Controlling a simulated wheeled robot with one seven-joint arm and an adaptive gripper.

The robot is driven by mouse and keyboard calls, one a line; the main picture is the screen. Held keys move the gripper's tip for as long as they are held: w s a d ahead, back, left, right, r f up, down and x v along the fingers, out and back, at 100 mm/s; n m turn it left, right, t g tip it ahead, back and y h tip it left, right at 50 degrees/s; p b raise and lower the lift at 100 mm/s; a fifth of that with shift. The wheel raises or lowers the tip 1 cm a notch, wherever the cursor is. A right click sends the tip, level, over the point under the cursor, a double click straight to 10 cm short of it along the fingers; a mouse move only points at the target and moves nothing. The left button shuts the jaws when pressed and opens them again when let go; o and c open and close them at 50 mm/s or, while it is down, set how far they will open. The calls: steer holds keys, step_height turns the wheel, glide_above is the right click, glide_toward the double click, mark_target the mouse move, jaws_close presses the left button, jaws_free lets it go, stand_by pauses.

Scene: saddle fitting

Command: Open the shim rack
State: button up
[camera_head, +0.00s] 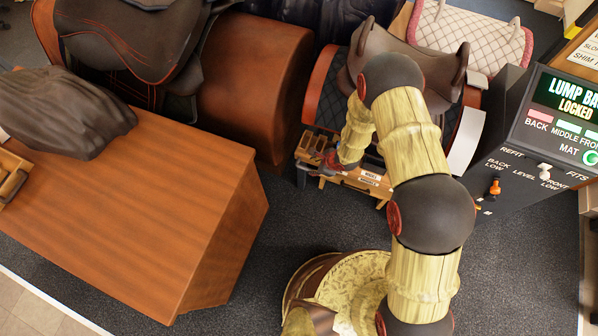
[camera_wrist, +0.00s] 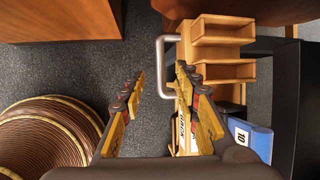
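The shim rack (camera_wrist: 222,70) is a light wooden unit with stepped open compartments, in the upper right of the wrist view. A grey U-shaped metal handle (camera_wrist: 160,68) stands out from its left side. My gripper (camera_wrist: 161,72) is open, with one finger on each side of the handle's long bar in the picture. I cannot tell whether a finger touches it. In the head view my gripper (camera_head: 332,161) is beside the rack (camera_head: 366,181), which shows small white labels and is partly hidden by my arm.
A blue piece marked 10 (camera_wrist: 257,138) is by the rack at lower right. A wooden bench (camera_head: 150,190) stands left, a saddle (camera_head: 388,55) behind the rack, and a console reading LUMP BACK LOCKED (camera_head: 562,115) at right. Dark carpet (camera_head: 285,222) lies clear left of the rack.

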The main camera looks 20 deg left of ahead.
mark_target(309, 169)
steer(key=shift+d+b+x, duration=0.25)
steer(key=shift+b+x, duration=0.25)
steer(key=shift+x, duration=1.45)
steer(key=shift+d+b+x, duration=0.2)
steer(key=shift+b+x, duration=0.25)
steer(key=shift+x, duration=1.5)
steer(key=shift+w+f, duration=0.1)
steer(key=shift+f, duration=0.05)
steer(key=shift+c, duration=0.5)
jaws_close()
